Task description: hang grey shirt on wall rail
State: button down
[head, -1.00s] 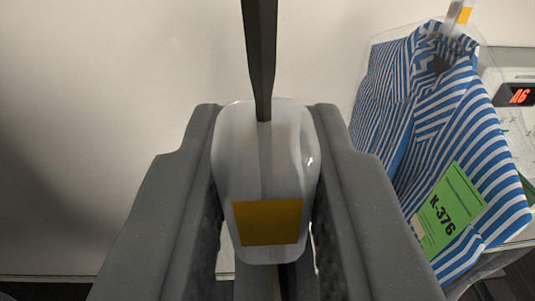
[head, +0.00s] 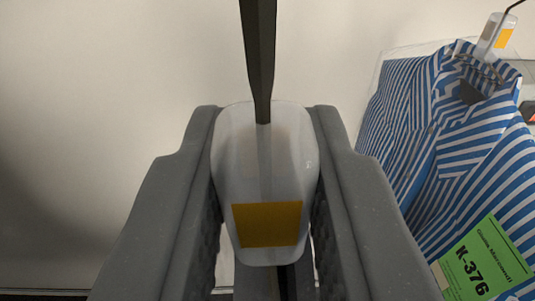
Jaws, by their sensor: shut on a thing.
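My gripper (head: 266,112) is shut on a translucent whitish block (head: 264,180) with a plain yellow-orange patch on it. A dark flat stem (head: 260,60) rises from the block and leaves the top of the view; it looks like part of a hanger. A dark piece continues below the block between my fingers. The grey shirt is not visible; anything hanging under the block is hidden by the gripper. The wall rail is not in view.
A blue-and-white striped shirt (head: 440,150) in clear plastic hangs at right, with a green K-376 tag (head: 482,265). A similar yellow-marked block (head: 497,35) and thin hook top it. Part of a red display shows at the right edge. The pale wall (head: 110,130) is bare at left.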

jog(key=shift+w+a+p, duration=0.2)
jog(key=shift+w+p, duration=1.75)
jog(key=shift+w, duration=2.7)
jog(key=shift+w+p, duration=0.4)
jog(key=shift+w, duration=0.4)
jog(key=shift+w+a+p, duration=0.1)
jog(key=shift+w+p, duration=0.25)
jog(key=shift+w, duration=0.6)
jog(key=shift+w+p, duration=0.3)
jog(key=shift+w, duration=0.6)
jog(key=shift+w, duration=0.25)
jog(key=shift+w+r, duration=0.15)
